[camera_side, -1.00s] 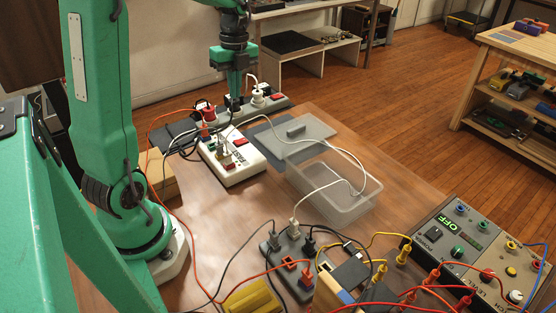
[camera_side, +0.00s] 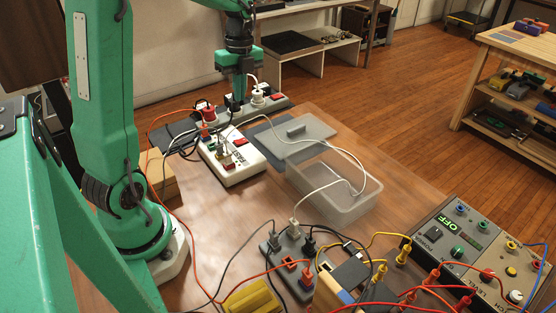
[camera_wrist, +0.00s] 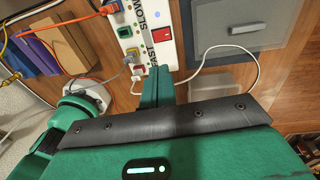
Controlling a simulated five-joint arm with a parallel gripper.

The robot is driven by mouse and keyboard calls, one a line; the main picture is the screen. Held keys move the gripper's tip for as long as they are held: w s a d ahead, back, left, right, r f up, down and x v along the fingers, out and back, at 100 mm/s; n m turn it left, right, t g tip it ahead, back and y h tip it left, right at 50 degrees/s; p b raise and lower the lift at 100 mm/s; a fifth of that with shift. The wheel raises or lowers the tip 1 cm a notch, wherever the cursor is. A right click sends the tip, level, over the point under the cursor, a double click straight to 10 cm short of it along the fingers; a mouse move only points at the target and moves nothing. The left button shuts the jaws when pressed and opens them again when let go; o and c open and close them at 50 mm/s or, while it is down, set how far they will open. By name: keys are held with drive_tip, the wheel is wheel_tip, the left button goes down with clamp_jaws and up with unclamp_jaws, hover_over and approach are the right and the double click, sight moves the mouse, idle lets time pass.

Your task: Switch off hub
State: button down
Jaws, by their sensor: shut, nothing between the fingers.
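A white hub-like block (camera_side: 232,160) with plugs, cables and a red switch (camera_side: 241,142) lies on the table, left of centre in the side view. In the wrist view the white block (camera_wrist: 150,35) carries SLOW and FAST lettering, and a red rocker switch (camera_wrist: 247,38) shows right of it. I cannot tell the rocker's on or off position. My gripper (camera_side: 239,103) is shut and empty, pointing down by the block's far side. In the wrist view its fingers (camera_wrist: 157,72) end close to the FAST end, left of the red rocker; contact is unclear.
A grey strip (camera_side: 283,103) with plugs stands behind. A clear open box (camera_side: 340,205) and grey lid (camera_side: 308,143) lie to the right. Another grey strip (camera_side: 297,277) and a panel reading OFF (camera_side: 470,245) are in front. Loose cables cross the table.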

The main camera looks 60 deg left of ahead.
sight(238, 142)
drive_tip(key=f, duration=0.4)
drive_tip(key=s+f, duration=0.1)
drive_tip(key=f, duration=0.8)
drive_tip(key=shift+s, duration=0.3)
